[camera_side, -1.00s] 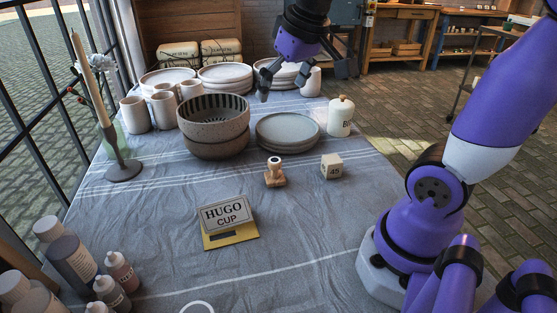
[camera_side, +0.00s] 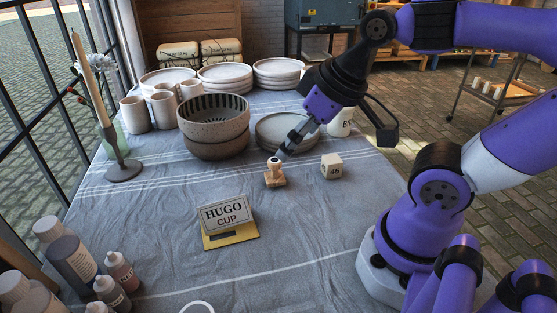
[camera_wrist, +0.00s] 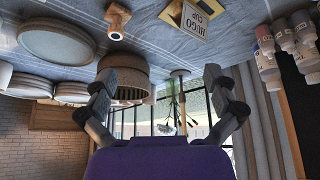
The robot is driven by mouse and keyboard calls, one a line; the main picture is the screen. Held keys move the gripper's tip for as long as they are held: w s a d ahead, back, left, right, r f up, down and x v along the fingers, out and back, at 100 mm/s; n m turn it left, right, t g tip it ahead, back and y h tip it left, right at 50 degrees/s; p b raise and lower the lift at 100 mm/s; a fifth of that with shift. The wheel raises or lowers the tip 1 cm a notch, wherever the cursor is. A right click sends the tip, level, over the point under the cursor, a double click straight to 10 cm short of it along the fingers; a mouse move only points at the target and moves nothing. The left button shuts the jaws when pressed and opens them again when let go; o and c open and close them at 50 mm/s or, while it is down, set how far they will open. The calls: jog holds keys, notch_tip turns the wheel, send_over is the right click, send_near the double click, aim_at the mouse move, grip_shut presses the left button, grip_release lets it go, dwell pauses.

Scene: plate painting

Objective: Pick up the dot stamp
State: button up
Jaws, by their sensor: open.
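The dot stamp, a small wooden stamp (camera_side: 275,176) with a dark-topped knob, stands upright on the blue-grey cloth near the middle of the table. It also shows in the wrist view (camera_wrist: 117,20), at the top and left of centre. My gripper (camera_side: 288,146) is tilted, with its fingers coming down just above and behind the stamp's knob in the side view. Whether a finger touches it I cannot tell. In the wrist view my gripper's fingers (camera_wrist: 160,80) are spread wide with nothing between them.
A pale cube marked 45 (camera_side: 332,167) sits right of the stamp. The HUGO CUP sign (camera_side: 226,214) stands in front on a yellow base. Stacked bowls (camera_side: 214,146) and plates (camera_side: 268,143) stand behind. Bottles (camera_side: 122,271) crowd the front left.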

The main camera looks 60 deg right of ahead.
jog(key=c, duration=0.3)
jog(key=m+g, duration=0.2)
jog(key=g, duration=0.2)
send_near(275, 160)
jog(key=f, duration=0.5)
jog(key=shift+w, duration=0.3)
jog(key=shift+w+f, duration=0.2)
jog(key=shift+f, duration=1.1)
jog(key=shift+w+f, duration=0.2)
jog(key=shift+f, duration=1.1)
